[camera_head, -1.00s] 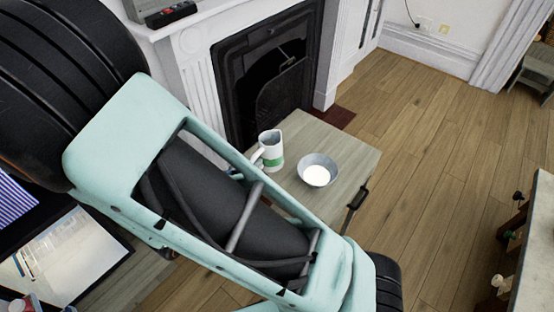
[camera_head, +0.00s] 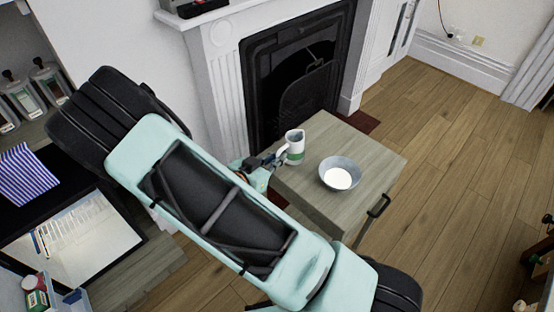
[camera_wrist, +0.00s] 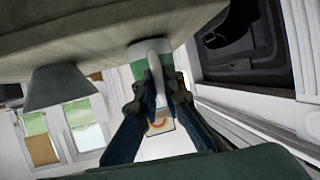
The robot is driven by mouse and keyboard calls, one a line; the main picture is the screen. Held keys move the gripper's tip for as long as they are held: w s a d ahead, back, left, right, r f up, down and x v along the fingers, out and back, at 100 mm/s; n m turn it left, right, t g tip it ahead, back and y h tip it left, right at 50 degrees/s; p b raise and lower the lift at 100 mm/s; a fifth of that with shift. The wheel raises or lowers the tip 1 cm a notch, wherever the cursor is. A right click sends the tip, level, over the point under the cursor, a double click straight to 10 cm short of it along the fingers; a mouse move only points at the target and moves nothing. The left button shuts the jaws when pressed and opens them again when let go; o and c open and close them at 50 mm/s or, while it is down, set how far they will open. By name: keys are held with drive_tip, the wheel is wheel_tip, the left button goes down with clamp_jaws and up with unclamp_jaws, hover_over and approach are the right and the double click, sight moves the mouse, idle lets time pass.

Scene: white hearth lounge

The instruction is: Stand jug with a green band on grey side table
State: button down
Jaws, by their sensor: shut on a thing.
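My gripper (camera_head: 274,161) reaches in from the left and is shut on the jug's handle. In the wrist view, which is upside down, the fingers (camera_wrist: 155,95) close around the white handle, with the jug's green band (camera_wrist: 138,70) behind it. The table (camera_wrist: 75,35) is at the top of that view. Part of the jug's body is hidden by the fingers.
A grey bowl (camera_head: 340,172) with white inside stands on the table to the right of the jug. A black fireplace (camera_head: 300,85) with a white surround is behind the table. A black handle (camera_head: 379,205) juts from the table's front. Open wood floor (camera_head: 440,150) lies to the right.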

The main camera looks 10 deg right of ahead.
drive_tip(key=shift+f, duration=0.2)
drive_tip(key=shift+f, duration=0.15)
drive_tip(key=c, duration=2.1)
unclamp_jaws()
drive_tip(key=shift+r, duration=0.25)
drive_tip(key=p+v, duration=0.1)
drive_tip(key=v, duration=1.1)
